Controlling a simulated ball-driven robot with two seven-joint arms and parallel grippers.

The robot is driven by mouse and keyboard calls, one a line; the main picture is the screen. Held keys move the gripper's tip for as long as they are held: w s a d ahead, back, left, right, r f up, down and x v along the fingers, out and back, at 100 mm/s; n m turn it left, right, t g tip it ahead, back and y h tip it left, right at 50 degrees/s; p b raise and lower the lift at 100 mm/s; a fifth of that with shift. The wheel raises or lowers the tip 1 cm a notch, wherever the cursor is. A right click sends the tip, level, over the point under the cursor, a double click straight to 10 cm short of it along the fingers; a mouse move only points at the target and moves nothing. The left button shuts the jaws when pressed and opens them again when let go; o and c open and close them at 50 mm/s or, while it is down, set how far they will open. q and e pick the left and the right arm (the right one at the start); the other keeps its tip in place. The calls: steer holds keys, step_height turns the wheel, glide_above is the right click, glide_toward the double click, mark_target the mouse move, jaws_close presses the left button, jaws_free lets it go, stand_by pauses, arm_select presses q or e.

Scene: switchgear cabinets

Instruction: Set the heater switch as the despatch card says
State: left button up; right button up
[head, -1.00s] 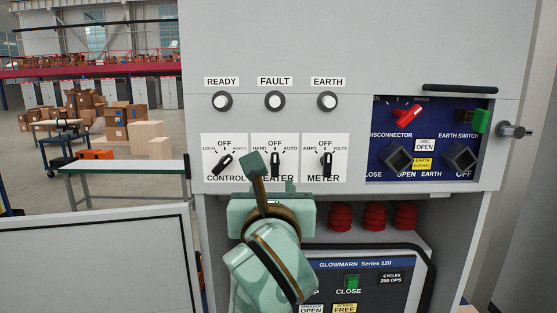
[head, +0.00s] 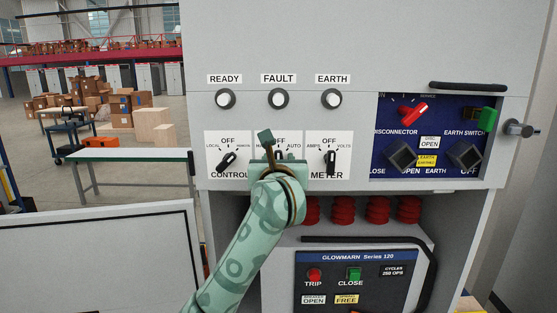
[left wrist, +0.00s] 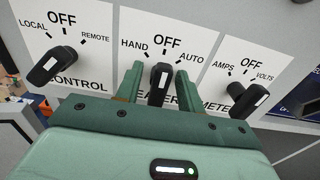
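The heater switch (left wrist: 160,82) is a black knob with a white mark, on a white plate reading HAND, OFF, AUTO. Its mark points up toward OFF. In the left wrist view, my left gripper (left wrist: 158,85) has its two green fingers apart, one on each side of this knob, with a narrow gap visible. In the head view my left gripper (head: 279,152) covers most of the heater switch. The despatch card is not seen in these frames. My right gripper is out of view.
The control switch (left wrist: 52,66) is close on the left and the meter switch (left wrist: 248,98) close on the right. Three lamps (head: 278,99) sit above. A blue panel (head: 432,137) is on the right. Red insulators (head: 376,209) and the breaker front (head: 350,280) are below.

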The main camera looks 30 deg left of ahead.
arm_select(q)
jaws_close()
steer(key=n+b, duration=0.2)
steer(key=b, duration=0.1)
steer(key=n+b, duration=0.2)
steer(key=b, duration=0.1)
steer(key=n+b, duration=0.2)
steer(key=b, duration=0.1)
steer(key=shift+s+f+n+b, duration=0.1)
steer(key=shift+f+n+b, duration=0.2)
steer(key=shift+n+b, duration=0.1)
steer(key=shift+a+r+n+b, duration=0.1)
steer(key=shift+r+n+b, duration=0.05)
steer(key=shift+n+b, duration=1)
steer(key=shift+r, duration=0.1)
jaws_free()
steer(key=shift+s, duration=0.1)
steer(key=b+v, duration=0.3)
steer(key=v, duration=1.3)
